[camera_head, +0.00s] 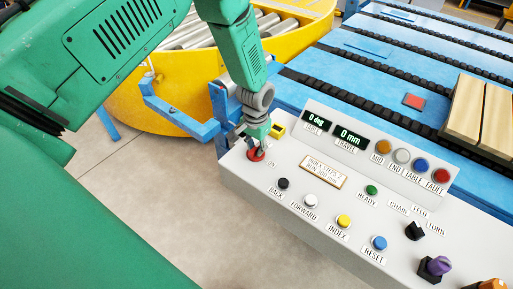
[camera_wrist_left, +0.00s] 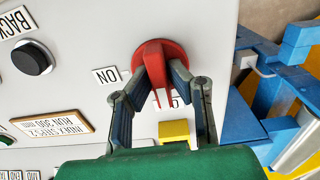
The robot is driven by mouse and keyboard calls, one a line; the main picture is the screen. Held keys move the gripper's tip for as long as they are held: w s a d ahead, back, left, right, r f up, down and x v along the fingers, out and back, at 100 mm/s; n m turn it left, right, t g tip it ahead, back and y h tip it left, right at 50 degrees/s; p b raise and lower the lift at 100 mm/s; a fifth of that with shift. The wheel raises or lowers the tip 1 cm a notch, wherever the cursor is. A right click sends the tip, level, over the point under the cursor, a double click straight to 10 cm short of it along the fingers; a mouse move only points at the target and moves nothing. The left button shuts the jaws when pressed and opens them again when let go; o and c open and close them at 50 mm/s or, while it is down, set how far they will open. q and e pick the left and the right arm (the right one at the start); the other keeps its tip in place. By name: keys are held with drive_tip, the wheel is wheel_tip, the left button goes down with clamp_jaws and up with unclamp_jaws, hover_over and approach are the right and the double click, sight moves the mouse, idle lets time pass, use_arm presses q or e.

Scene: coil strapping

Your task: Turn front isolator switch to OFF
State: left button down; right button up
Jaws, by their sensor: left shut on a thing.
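The red isolator switch (camera_head: 257,155) is at the left end of the grey control panel (camera_head: 300,215). It also shows in the left wrist view (camera_wrist_left: 160,50), with a round base and a handle. My left gripper (camera_head: 256,146) reaches down to it from above. In the wrist view its two fingers (camera_wrist_left: 160,88) close on either side of the red handle. The ON label (camera_wrist_left: 107,75) lies left of the switch there. Another label below the handle is partly hidden, and I cannot read it fully. My right gripper is not in view.
A yellow block (camera_head: 277,130) sits on the panel close to the gripper. Push buttons, such as the black BACK button (camera_head: 283,183), run along the panel. A blue conveyor (camera_head: 360,75) and a yellow roller turntable (camera_head: 190,85) stand behind. Floor is clear at left.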

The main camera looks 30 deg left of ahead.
sight(256, 146)
use_arm(q)
drive_tip(key=shift+w+a+r, duration=0.1)
drive_tip(key=shift+w+r, duration=0.05)
drive_tip(key=shift+w, duration=0.1)
drive_tip(key=c, duration=1.5)
unclamp_jaws()
drive_tip(key=shift+c, duration=0.2)
drive_tip(key=shift+s, duration=0.1)
wheel_tip(256, 146, up, 12)
